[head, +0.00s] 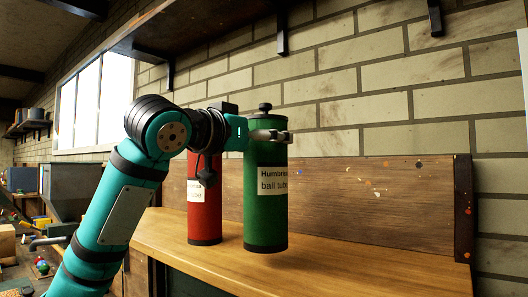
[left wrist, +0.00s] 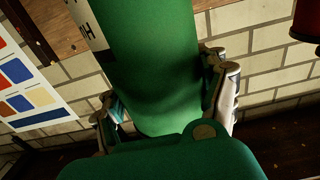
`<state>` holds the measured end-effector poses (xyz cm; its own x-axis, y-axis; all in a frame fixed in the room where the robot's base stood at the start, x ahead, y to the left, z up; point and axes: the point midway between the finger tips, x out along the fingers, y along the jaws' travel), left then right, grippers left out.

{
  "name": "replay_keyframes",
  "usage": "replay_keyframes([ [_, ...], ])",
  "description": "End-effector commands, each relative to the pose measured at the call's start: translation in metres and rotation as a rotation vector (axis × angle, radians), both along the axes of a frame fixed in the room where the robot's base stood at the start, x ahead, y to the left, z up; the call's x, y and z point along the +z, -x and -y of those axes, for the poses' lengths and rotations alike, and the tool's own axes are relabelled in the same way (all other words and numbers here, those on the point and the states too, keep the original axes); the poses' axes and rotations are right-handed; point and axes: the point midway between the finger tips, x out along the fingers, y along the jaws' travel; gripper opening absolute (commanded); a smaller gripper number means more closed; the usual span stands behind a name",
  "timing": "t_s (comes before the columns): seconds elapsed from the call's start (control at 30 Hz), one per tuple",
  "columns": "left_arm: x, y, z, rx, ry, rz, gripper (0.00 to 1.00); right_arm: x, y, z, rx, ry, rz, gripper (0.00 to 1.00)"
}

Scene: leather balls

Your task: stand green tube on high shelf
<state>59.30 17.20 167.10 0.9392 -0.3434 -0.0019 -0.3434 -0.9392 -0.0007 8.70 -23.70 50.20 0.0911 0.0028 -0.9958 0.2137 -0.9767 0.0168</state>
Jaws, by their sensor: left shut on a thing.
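The green tube (head: 266,185), with a black cap and a pale label, is upright over the wooden worktop (head: 350,278) in the head view. My left gripper (head: 275,136) is shut around the tube's upper part, just below the cap. In the left wrist view the green tube (left wrist: 150,70) lies between the two fingers (left wrist: 165,85). A high shelf (head: 185,22) runs along the wall above, seen from below, so its top surface is hidden. My right gripper is not in view.
A red tube (head: 205,215) stands on the worktop just left of the green tube, partly behind my left arm. It also shows in the left wrist view (left wrist: 308,20). Metal brackets (head: 282,32) hang under the high shelf. The worktop's right part is clear.

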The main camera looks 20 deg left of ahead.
Motion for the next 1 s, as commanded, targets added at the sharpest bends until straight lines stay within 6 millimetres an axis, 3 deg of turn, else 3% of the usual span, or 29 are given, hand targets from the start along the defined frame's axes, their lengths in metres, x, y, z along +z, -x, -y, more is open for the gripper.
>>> replay_keyframes([
  [0.4,-0.028,0.001,-0.001,0.001,0.001,0.003,0.15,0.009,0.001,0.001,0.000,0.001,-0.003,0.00],
  [0.83,-0.034,0.001,-0.001,0.000,0.002,0.002,0.15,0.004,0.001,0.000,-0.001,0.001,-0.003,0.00],
  [0.87,-0.034,0.001,-0.001,0.001,0.001,-0.001,0.76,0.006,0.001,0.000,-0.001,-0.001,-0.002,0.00],
  [1.0,-0.034,0.001,-0.001,0.001,0.001,-0.001,0.95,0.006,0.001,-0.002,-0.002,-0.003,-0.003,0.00],
])
